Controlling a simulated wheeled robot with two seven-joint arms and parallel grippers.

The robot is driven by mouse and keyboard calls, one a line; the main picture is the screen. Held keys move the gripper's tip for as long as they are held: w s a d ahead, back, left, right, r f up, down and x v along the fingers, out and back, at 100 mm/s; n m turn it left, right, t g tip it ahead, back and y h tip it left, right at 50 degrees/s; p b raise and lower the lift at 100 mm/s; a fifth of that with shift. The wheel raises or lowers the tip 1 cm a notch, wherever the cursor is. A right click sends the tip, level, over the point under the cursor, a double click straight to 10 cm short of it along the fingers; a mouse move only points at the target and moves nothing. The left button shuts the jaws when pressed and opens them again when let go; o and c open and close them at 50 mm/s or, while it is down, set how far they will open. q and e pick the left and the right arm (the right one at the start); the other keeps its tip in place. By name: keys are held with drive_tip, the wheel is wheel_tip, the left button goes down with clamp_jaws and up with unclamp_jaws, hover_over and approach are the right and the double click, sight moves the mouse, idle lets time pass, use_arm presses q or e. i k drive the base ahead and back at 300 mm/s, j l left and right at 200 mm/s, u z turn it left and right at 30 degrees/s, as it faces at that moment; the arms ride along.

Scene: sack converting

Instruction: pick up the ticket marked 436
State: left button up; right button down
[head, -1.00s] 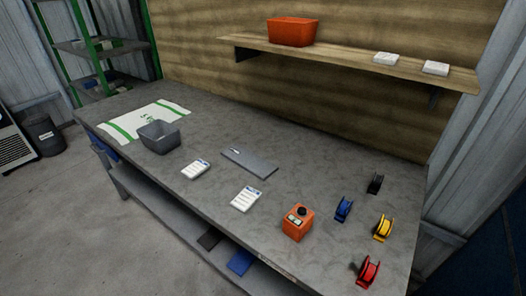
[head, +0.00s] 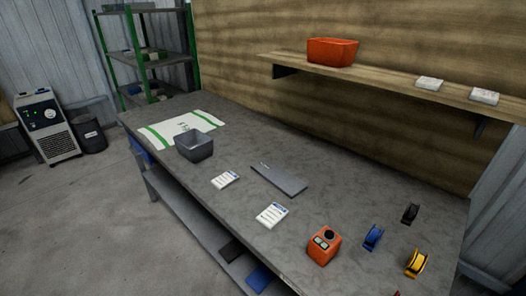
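Two white printed pads or tickets lie flat on the grey workbench (head: 330,190). One ticket (head: 225,180) is near the grey bin, and the other ticket (head: 272,215) is closer to the front edge. Both have a blue mark at the top and lines of print. The print is too small to read, so I cannot tell which, if either, is marked 436. Neither of my grippers shows in the head view.
On the bench are a grey bin (head: 194,146), a white-and-green sack (head: 180,130), a flat grey plate (head: 279,179), an orange device (head: 323,245) and tape dispensers (head: 373,237). A wall shelf (head: 390,82) holds an orange bin (head: 332,51) and white blocks (head: 484,96).

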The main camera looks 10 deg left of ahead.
sight(221, 182)
drive_tip(key=i+j+z, duration=0.25)
drive_tip(key=j, duration=0.7)
drive_tip(key=j+z, duration=0.3)
drive_tip(key=j, duration=0.6)
